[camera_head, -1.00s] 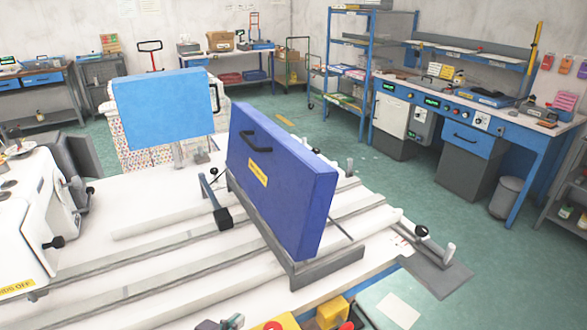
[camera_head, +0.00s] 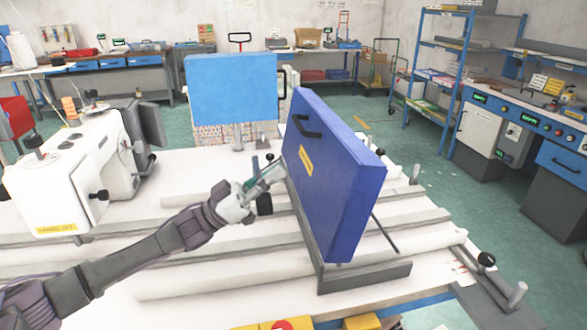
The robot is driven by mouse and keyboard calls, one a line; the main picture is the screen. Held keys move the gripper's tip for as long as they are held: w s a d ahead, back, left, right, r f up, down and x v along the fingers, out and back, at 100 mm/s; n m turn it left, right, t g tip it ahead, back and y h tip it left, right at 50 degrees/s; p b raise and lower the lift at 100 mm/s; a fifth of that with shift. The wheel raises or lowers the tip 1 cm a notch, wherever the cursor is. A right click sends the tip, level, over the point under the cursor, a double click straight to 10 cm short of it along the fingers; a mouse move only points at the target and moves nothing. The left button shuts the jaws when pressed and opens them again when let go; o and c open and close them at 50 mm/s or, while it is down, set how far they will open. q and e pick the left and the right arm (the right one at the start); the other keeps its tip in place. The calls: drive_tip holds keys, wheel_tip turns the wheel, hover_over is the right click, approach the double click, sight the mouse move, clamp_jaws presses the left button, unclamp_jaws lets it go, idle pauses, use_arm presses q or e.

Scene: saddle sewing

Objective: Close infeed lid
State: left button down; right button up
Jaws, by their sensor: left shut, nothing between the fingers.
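The infeed lid appears to be the dark blue panel (camera_head: 335,180) with a black handle and a yellow label. It stands raised and tilted on a grey frame (camera_head: 365,276) on the white machine bed. A light blue panel (camera_head: 232,90) with a black side handle stands upright behind it. My left gripper (camera_head: 274,176) is shut and empty, close to the left face of the dark blue panel near its lower left edge. I cannot tell whether it touches the panel. My right gripper is not in view.
A white sewing machine head (camera_head: 75,175) stands on the left of the bed. White rollers and grey rails (camera_head: 200,273) run across the bed. Workbenches and shelves line the walls beyond green floor.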

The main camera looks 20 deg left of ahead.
use_arm(q)
drive_tip(key=w+d+r+p, duration=0.3)
drive_tip(key=w+d, duration=0.3)
drive_tip(key=d, duration=0.3)
drive_tip(key=shift+r+p, duration=0.25)
drive_tip(key=shift+p, duration=0.3)
